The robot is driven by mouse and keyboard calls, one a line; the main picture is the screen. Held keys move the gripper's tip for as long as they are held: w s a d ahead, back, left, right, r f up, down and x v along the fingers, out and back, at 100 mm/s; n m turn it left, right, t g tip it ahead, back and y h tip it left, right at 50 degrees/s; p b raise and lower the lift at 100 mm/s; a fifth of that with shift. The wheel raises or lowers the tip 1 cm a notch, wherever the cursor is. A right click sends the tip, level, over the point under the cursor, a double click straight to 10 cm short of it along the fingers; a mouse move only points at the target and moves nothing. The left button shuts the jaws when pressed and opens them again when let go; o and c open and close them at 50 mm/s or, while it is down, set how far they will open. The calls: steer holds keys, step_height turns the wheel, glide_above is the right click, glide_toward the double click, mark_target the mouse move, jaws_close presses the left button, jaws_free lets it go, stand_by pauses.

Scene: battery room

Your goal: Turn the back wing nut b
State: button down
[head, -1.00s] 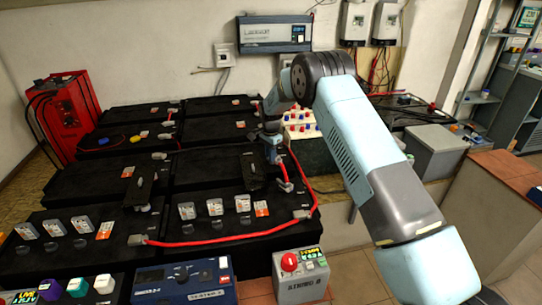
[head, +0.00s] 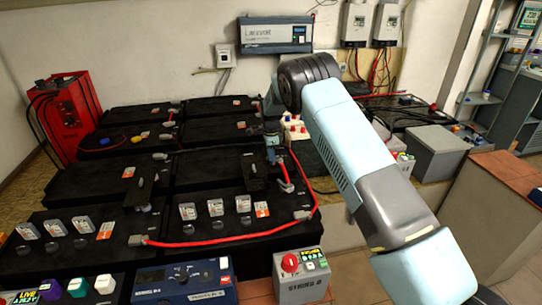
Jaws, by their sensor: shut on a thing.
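My gripper (head: 271,155) points down at the back edge of a black battery right of the middle, by the upper end of a red cable (head: 293,163). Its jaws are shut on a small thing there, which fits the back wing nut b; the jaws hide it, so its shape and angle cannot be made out. A grey cable lug (head: 286,186) on the red cable sits just in front and to the right of the gripper.
Black batteries (head: 90,190) fill the bench to the left. A long red cable (head: 230,238) crosses the front ones. A grey box (head: 436,150) stands at right.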

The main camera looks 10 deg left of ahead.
steer(key=shift+a, duration=0.15)
steer(key=c, duration=1.2)
jaws_free()
steer(key=shift+o, duration=0.2)
step_height(320, 180, up, 14)
steer(key=shift+f, duration=0.15)
